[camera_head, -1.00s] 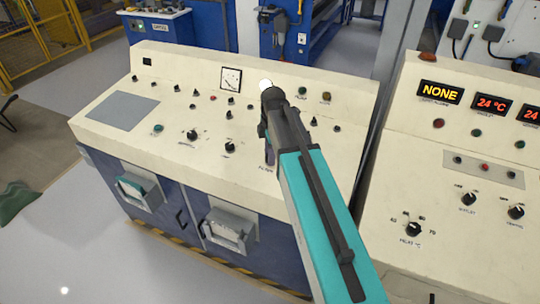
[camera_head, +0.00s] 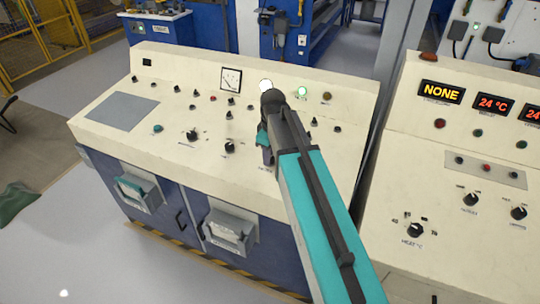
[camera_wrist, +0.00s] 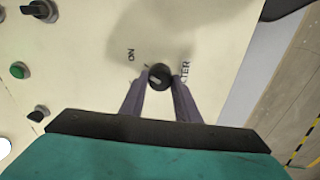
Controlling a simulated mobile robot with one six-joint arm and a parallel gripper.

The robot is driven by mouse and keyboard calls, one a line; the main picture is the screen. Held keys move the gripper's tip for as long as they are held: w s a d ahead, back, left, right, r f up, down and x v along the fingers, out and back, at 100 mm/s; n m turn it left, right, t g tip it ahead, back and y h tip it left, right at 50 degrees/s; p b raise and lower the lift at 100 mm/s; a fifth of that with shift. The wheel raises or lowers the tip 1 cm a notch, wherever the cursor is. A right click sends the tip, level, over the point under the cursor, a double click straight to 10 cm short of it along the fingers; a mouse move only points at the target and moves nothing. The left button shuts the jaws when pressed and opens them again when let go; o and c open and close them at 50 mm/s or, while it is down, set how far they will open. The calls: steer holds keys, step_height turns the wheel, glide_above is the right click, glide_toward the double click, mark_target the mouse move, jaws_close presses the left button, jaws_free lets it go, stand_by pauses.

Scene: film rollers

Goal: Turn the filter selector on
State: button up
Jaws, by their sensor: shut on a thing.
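The filter selector (camera_wrist: 158,77) is a round black knob on the cream panel. In the wrist view, "ON" is printed to its left and a partly covered label ending in "TER" to its right. My gripper (camera_wrist: 160,79) has its two dark fingers closed on opposite sides of the knob. In the head view my gripper (camera_head: 266,152) reaches down to the front right part of the cream console (camera_head: 215,190), and it hides the knob there. A green lamp (camera_head: 302,91) at the console's upper right is lit.
Several black knobs stand around, including one (camera_head: 230,146) to the left of my gripper. A gauge (camera_head: 230,79) and a white lamp (camera_head: 265,84) sit at the console's back. A second console (camera_head: 460,230) with a "NONE" display (camera_head: 441,92) stands to the right.

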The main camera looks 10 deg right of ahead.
stand_by(0.4)
steer(key=o, duration=1)
steer(key=shift+o, duration=0.2)
steer(key=shift+r, duration=0.1)
step_height(320, 180, up, 14)
steer(key=s+b, duration=0.2)
steer(key=b, duration=0.1)
steer(key=shift+f, duration=0.2)
steer(key=shift+r, duration=0.1)
